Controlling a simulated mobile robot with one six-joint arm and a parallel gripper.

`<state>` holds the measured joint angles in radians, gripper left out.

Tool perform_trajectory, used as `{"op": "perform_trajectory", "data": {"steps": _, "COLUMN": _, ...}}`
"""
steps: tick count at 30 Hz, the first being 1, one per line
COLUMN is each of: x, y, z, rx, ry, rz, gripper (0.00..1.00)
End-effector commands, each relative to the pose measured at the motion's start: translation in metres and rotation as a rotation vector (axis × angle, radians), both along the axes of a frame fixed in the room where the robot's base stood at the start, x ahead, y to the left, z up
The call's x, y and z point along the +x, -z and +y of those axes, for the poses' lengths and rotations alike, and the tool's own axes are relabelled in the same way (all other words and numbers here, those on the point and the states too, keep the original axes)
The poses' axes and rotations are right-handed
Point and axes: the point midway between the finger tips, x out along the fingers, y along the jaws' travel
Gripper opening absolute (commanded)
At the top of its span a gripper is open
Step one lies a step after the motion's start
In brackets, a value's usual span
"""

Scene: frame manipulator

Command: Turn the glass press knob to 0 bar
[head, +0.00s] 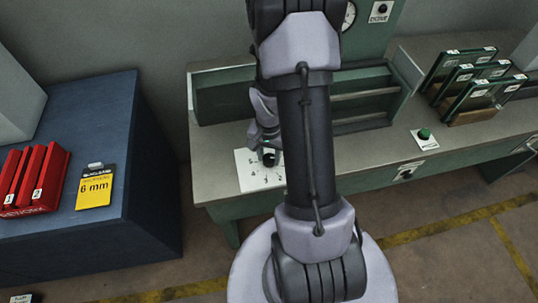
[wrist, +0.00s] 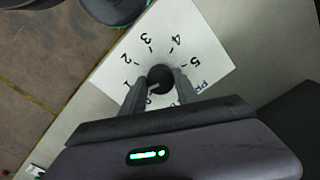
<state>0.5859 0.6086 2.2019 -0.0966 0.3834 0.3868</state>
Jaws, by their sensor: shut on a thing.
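The press knob (wrist: 160,74) is a round black knob on a white dial plate (wrist: 205,45) marked with numbers; 1 to 5 are readable in the wrist view. The lower part of the dial is partly hidden by my fingers. A small light mark on the knob seems to face the lower left, near the 1 and the mark below it; the exact reading is unclear. My gripper (wrist: 160,84) is shut on the knob, one finger on each side. In the head view the knob (head: 269,159) and plate (head: 249,178) lie at the bench's left end, under my gripper (head: 267,147).
The green bench (head: 345,160) carries a green button (head: 424,134) and framed glass panels (head: 470,75) at right. A gauge (head: 349,15) is behind my arm. A blue cabinet (head: 100,130) with red holders (head: 35,178) and a yellow 6 mm card (head: 95,188) stands left.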

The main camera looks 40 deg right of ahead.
Motion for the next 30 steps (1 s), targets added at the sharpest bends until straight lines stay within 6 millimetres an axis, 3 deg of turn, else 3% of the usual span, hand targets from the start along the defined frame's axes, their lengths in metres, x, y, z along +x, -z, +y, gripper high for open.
{"op": "perform_trajectory", "data": {"steps": 5, "x": 0.000, "y": 0.000, "z": 0.000, "rx": 0.000, "ry": 0.001, "rz": 0.000, "gripper": 0.00}}
{"op": "perform_trajectory", "data": {"steps": 6, "x": 0.000, "y": 0.000, "z": 0.000, "rx": 0.000, "ry": 0.001, "rz": 0.000, "gripper": 0.41}}
{"op": "perform_trajectory", "data": {"steps": 9, "x": 0.000, "y": 0.000, "z": 0.000, "rx": 0.000, "ry": 0.001, "rz": 0.000, "gripper": 0.59}}
{"op": "perform_trajectory", "data": {"steps": 20, "x": 0.000, "y": -0.005, "z": 0.000, "rx": -0.001, "ry": 0.002, "rz": 0.000, "gripper": 0.59}}
{"op": "perform_trajectory", "data": {"steps": 30, "x": 0.001, "y": -0.079, "z": -0.001, "rx": -0.003, "ry": 0.002, "rz": -0.004, "gripper": 0.59}}
